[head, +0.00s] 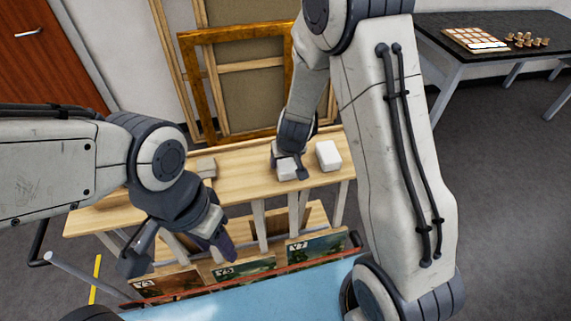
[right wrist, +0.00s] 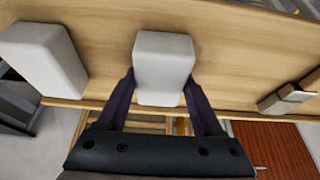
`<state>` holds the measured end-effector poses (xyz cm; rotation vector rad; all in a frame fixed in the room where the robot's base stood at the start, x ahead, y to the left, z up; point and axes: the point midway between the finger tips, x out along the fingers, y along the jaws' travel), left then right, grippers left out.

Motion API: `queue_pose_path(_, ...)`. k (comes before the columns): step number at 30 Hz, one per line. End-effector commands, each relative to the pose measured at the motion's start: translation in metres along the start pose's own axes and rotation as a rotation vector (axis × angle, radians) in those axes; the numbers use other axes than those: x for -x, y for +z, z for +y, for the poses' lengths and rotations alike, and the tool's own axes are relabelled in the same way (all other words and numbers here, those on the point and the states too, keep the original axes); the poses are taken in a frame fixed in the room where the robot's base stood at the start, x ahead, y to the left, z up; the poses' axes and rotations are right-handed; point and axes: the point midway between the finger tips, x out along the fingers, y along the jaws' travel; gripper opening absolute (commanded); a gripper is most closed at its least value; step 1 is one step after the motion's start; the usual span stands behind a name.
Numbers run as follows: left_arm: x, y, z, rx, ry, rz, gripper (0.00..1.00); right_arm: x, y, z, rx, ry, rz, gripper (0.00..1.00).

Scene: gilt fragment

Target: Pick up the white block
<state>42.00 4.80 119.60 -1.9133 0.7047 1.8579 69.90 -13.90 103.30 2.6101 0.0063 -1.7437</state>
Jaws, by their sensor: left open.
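A white block (right wrist: 164,62) is between the two dark fingers of my right gripper (right wrist: 161,90) in the right wrist view. The fingertips lie close along its left and right sides, and I cannot tell whether they press on it. In the head view this block (head: 287,168) is at the front of the wooden bench, partly hidden by my right gripper (head: 292,172). A second white block (head: 328,155) stands on the bench just right of it, and it also shows at the left in the right wrist view (right wrist: 45,58). My left gripper (head: 180,255) is open and empty in front of the bench.
The wooden bench (head: 240,178) carries small grey-brown pieces (head: 206,167) at its left. Picture panels (head: 243,269) stand below its front edge. A gilt frame (head: 195,85) leans behind. A dark table (head: 480,50) with a tray and small items is at the back right.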

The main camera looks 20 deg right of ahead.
Motion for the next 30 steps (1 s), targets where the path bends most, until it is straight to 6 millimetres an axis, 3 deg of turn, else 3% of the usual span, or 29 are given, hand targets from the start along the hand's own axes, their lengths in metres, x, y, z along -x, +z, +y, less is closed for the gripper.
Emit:
queue_pose_path(13,0.007,0.0,0.001,-0.001,0.0,0.0,0.5,0.007,-0.003,0.0,0.0,0.0,0.0,0.15)
queue_pose_path(23,0.046,-0.003,0.003,-0.007,0.0,0.0,0.5,0.046,-0.019,0.0,0.0,0.0,0.0,0.15)
queue_pose_path(25,0.031,-0.002,0.002,-0.007,0.0,0.001,0.5,0.05,-0.007,0.008,-0.003,0.001,0.003,0.15)
queue_pose_path(30,0.026,-0.001,0.002,-0.005,0.0,-0.001,0.5,0.086,0.016,0.027,-0.002,0.001,0.005,0.15)
